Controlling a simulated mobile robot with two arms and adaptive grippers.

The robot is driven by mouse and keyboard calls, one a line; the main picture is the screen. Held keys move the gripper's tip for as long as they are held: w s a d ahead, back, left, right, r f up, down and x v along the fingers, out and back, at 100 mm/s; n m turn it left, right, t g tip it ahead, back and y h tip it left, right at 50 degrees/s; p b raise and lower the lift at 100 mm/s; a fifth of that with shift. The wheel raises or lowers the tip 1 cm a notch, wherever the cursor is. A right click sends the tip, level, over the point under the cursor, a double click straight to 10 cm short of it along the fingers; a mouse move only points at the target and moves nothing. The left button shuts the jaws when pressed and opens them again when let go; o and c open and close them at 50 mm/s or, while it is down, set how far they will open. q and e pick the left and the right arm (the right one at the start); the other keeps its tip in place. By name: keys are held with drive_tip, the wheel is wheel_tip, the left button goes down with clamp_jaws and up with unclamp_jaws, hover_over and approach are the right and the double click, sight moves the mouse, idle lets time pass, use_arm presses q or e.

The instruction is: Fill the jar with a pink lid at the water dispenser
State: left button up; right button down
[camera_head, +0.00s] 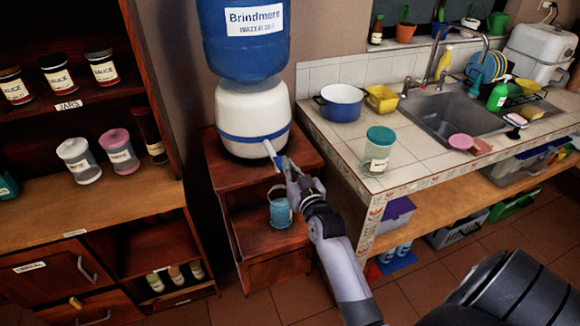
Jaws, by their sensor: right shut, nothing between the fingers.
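A jar with a pink lid (120,150) stands on the middle shelf of the wooden cabinet at the left, next to a white-lidded jar (78,160). The water dispenser (252,115) has a blue bottle on a white base and stands on a reddish wooden stand. Its spout (270,148) points down at the front right. My right gripper (282,166) is shut and empty, close to the spout and a small blue part there; I cannot tell whether they touch. My left gripper is not in view.
A blue cup-like vessel (280,208) sits on the stand's lower shelf. A teal-lidded jar (378,150) stands near the front edge of the tiled counter (345,150). A blue pot (341,104) and sink (455,112) are behind it. Bare floor shows in front.

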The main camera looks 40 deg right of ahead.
use_arm(q)
drive_tip(key=b, duration=0.1)
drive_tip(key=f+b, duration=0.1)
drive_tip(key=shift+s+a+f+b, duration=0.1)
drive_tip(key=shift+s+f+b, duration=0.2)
drive_tip(key=shift+b, duration=0.1)
use_arm(e)
drive_tip(key=v, duration=1)
drive_tip(key=shift+s+r, duration=0.3)
drive_tip(key=shift+s, duration=0.05)
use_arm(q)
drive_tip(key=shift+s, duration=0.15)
use_arm(e)
drive_tip(key=shift+a, duration=0.15)
